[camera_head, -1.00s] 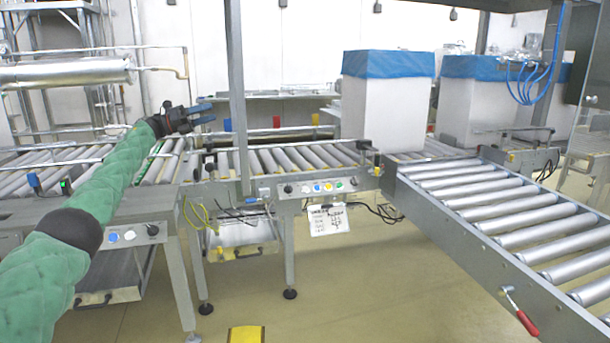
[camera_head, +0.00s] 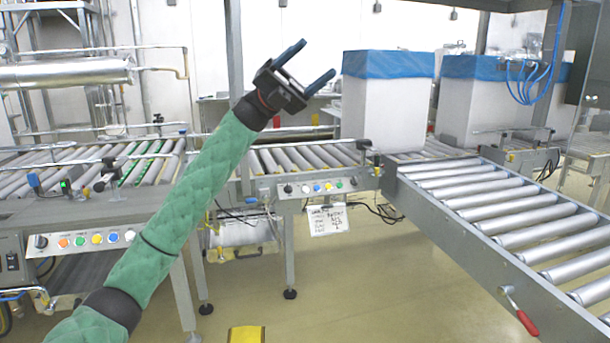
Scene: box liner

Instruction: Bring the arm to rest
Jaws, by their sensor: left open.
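My left arm, in a green padded sleeve, rises from the bottom left of the head view. My left gripper (camera_head: 313,65) is raised at the upper middle. Its two blue-tipped fingers are spread apart and nothing is between them. It appears in front of the back wall, just left of a white box (camera_head: 384,110) with a blue liner folded over its top edge. I see no contact between the gripper and the box. My right gripper is out of view.
A roller conveyor (camera_head: 300,158) crosses behind my arm, and another roller conveyor (camera_head: 510,215) runs down the right side. More white boxes with blue liners (camera_head: 490,105) stand behind. A grey post (camera_head: 236,50) stands beside the gripper. The floor (camera_head: 380,290) in the middle is clear.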

